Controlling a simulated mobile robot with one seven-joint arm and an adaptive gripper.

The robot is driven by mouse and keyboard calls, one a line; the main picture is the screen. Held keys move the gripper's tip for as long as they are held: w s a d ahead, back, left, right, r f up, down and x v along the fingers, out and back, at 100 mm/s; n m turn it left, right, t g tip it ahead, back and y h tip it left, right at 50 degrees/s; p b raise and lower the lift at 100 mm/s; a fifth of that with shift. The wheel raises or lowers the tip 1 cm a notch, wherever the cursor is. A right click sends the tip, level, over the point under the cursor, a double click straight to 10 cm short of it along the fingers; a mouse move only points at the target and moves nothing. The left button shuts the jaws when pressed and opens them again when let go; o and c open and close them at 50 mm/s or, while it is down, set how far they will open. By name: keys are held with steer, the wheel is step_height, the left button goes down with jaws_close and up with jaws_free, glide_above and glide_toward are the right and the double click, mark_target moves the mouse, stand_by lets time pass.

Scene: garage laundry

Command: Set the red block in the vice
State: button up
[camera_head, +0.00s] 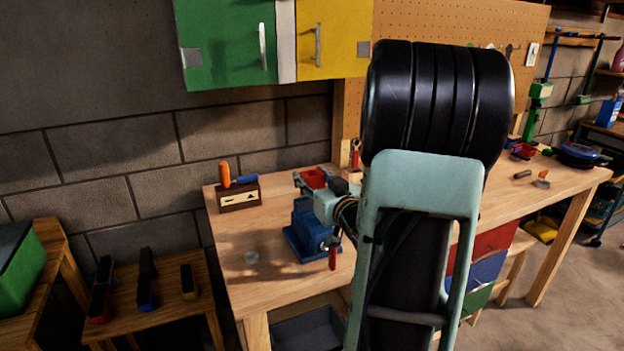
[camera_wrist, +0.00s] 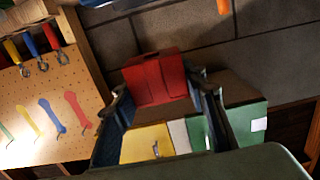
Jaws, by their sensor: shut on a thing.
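My gripper (camera_head: 318,180) is shut on the red block (camera_head: 314,177), which shows between the fingertips in the wrist view (camera_wrist: 155,78). In the head view my arm and wrist hide part of the block. The blue vice (camera_head: 305,228) stands on the workbench just below my gripper, with a red handle (camera_head: 332,258) at its front. The block appears above the vice jaws; my wrist partly covers the jaws, and I cannot tell whether the block touches them. The vice does not show clearly in the wrist view.
The wooden workbench (camera_head: 233,268) has a tool block (camera_head: 238,195) with orange and blue handles at its back left. Green (camera_head: 230,45) and yellow (camera_head: 333,38) cabinets hang above. A low stool (camera_head: 170,315) with brushes stands at left. The bench's front left is mostly clear.

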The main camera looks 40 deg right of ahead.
steer(key=shift+f+b, duration=3.35)
steer(key=shift+f, duration=0.3)
steer(key=shift+s+a+f+b, duration=0.1)
steer(key=shift+s+f+b, duration=0.05)
steer(key=shift+f+b, duration=0.45)
steer(key=shift+s+a+f+b, duration=0.1)
steer(key=shift+s+f+b, duration=0.05)
steer(key=shift+f+b, duration=0.4)
steer(key=shift+f, duration=0.1)
steer(key=o, duration=1.2)
steer(key=shift+o, duration=0.2)
steer(key=shift+s, duration=0.5)
steer(key=shift+t, duration=0.4)
steer(key=s+r, duration=0.1)
steer(key=s, duration=0.1)
steer(key=s+a+r, duration=0.1)
steer(key=s, duration=0.1)
steer(key=s+r, duration=0.1)
steer(key=s, duration=0.1)
steer(key=shift+a+r, duration=0.1)
steer(key=shift+a, duration=0.1)
steer(key=shift+r, duration=0.1)
